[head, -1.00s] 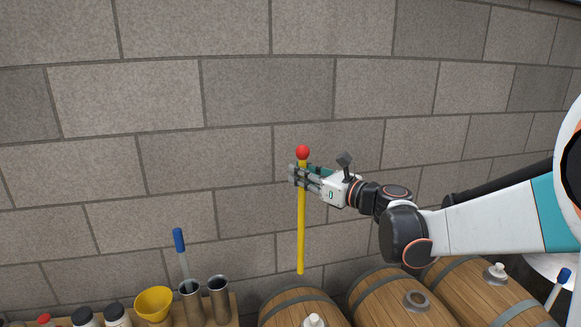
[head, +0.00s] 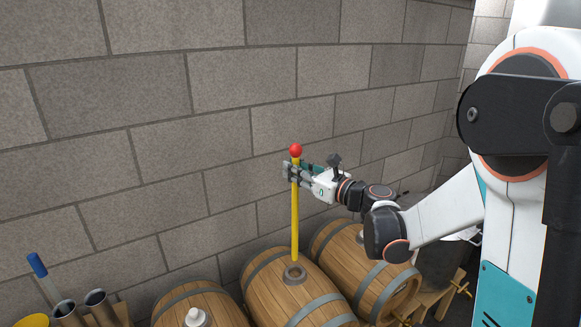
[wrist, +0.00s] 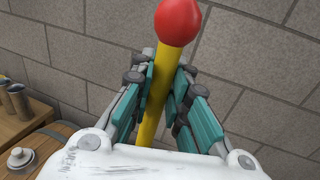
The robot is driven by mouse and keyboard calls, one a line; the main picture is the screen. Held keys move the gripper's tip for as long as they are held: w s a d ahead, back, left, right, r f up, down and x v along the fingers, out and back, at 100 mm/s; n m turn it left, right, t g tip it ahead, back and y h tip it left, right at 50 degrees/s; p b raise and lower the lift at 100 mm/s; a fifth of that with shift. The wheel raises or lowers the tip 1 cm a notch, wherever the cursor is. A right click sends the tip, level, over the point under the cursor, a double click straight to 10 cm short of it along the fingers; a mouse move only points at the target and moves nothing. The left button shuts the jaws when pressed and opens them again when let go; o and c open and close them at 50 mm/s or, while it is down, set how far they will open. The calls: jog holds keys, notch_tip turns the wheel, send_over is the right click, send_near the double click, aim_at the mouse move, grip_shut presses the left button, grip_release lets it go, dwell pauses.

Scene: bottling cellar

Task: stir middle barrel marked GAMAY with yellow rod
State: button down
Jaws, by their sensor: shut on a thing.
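The yellow rod (head: 295,215) with a red ball on top hangs upright in my gripper (head: 293,173), which is shut on it just below the ball. The rod and red ball also show in the wrist view (wrist: 155,105), between the teal finger pads. The middle barrel (head: 262,290) lies on its side with an open bung hole (head: 293,273) on top. The rod's lower end appears at the far edge of this hole; I cannot tell whether it is above or inside. No GAMAY marking is readable.
Barrels with white bungs lie to the left (head: 178,308) and right (head: 335,242). At the lower left are metal cylinders (head: 97,303), a blue-handled tool (head: 38,266) and part of a yellow funnel (head: 28,312). A block wall stands close behind.

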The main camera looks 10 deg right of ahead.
jog(key=b, duration=0.3)
send_over(295, 207)
jog(key=w, duration=0.1)
jog(key=shift+f, duration=2.3)
jog(key=shift+d, duration=0.2)
jog(key=shift+b, duration=0.3)
jog(key=shift+f+b, duration=1.5)
jog(key=shift+f, duration=0.2)
jog(key=shift+f+b, duration=1.8)
jog(key=shift+f, duration=0.25)
